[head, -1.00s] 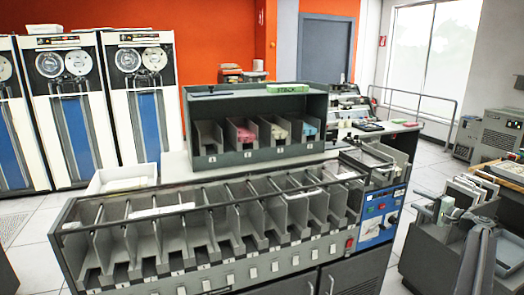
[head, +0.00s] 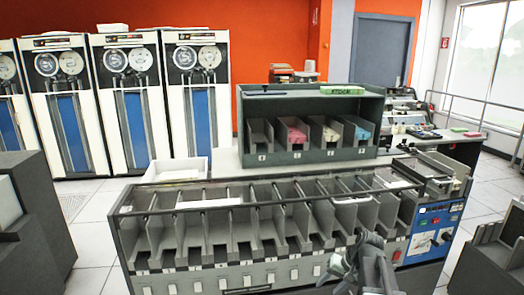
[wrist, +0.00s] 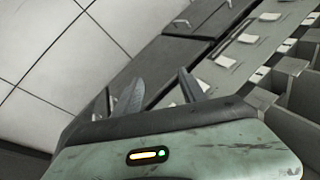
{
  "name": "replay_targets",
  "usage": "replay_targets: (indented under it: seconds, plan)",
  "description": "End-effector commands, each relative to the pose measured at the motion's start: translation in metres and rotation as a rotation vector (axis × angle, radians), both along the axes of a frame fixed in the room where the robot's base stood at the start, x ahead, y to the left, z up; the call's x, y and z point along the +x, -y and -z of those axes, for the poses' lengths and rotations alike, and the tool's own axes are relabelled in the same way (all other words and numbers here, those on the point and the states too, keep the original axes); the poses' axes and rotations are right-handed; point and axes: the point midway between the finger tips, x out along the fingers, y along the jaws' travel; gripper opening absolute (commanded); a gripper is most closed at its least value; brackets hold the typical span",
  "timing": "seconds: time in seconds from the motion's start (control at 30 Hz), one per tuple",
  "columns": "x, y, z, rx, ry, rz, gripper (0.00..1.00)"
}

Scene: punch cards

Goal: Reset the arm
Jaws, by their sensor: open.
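My gripper (head: 350,262) shows at the bottom of the head view, right of centre, in front of the card sorter's lower front. In the wrist view my gripper (wrist: 160,92) has its two dark fingers spread apart with nothing between them. The fingers point toward the sorter's front panel and the floor. The grey card sorter (head: 262,277) has a row of sloped open pockets with a rail above them. Its front also shows in the wrist view (wrist: 165,62), tilted.
A dark rack (head: 312,103) with several bins holding coloured cards stands behind the sorter. A blue control panel (head: 432,232) is at its right end. Tape drives (head: 130,100) line the orange wall. A dark cabinet (head: 40,235) is at left. White floor tiles (head: 95,235) are clear between.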

Motion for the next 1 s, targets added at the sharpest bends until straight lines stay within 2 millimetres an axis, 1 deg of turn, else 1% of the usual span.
replay_targets:
  seconds: [0.03,0.07,0.1,0.17,0.2,0.27,0.3,0.33,0.4,0.47,0.6,0.7,0.77,0.83,1.0]
  plan:
    - [-0.026,-0.023,0.006,-0.062,-0.03,-0.057,0.49]
    - [-0.038,-0.032,0.009,-0.104,-0.047,-0.087,0.49]
    - [-0.054,-0.043,0.013,-0.157,-0.07,-0.127,0.49]
    - [-0.076,-0.057,0.017,-0.236,-0.097,-0.182,0.49]
    - [-0.09,-0.063,0.019,-0.288,-0.115,-0.217,0.49]
    - [-0.11,-0.072,0.02,-0.364,-0.134,-0.265,0.49]
    - [-0.118,-0.073,0.012,-0.401,-0.145,-0.287,0.49]
    - [-0.112,-0.07,-0.005,-0.395,-0.144,-0.278,0.49]
    - [-0.109,-0.069,-0.026,-0.391,-0.143,-0.274,0.49]
    - [-0.109,-0.068,-0.042,-0.39,-0.143,-0.273,0.49]
    - [-0.109,-0.068,-0.084,-0.389,-0.143,-0.272,0.49]
    - [-0.108,-0.068,-0.109,-0.388,-0.142,-0.272,0.49]
    - [-0.108,-0.068,-0.12,-0.388,-0.142,-0.272,0.49]
    - [-0.108,-0.068,-0.126,-0.388,-0.142,-0.272,0.49]
    - [-0.108,-0.068,-0.123,-0.387,-0.141,-0.271,0.49]
